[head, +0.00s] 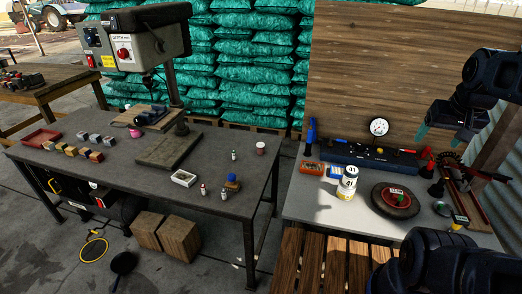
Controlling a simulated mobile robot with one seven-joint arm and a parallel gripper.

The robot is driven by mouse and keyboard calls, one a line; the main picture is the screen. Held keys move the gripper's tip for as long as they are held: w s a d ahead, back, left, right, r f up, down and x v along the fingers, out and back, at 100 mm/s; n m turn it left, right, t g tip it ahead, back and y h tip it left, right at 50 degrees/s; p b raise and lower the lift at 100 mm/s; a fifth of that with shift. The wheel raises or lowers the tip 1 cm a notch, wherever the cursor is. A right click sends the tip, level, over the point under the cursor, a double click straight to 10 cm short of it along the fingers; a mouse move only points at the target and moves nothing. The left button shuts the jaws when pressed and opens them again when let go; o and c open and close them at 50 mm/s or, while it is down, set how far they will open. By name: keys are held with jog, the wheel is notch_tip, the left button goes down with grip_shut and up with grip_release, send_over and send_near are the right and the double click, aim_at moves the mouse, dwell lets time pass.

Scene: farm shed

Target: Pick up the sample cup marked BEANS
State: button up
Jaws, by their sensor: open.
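I cannot read the word BEANS on anything in the head view. A small reddish-and-white cup (261,148) stands upright near the right back corner of the dark workbench (130,184); its marking is too small to read. My gripper (442,135) is at the upper right, above the back right part of the grey table. Its teal-tipped fingers are apart, with nothing between them. It is well to the right of the cup.
Small bottles (203,189), a blue-capped jar (232,182) and a white tray (184,178) stand on the workbench near a drill press (132,38). A gauge (379,127) and a round dark disc (396,200) occupy the grey table. A gap separates the tables.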

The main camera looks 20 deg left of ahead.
dwell(0.3)
jog(key=shift+c, duration=0.7)
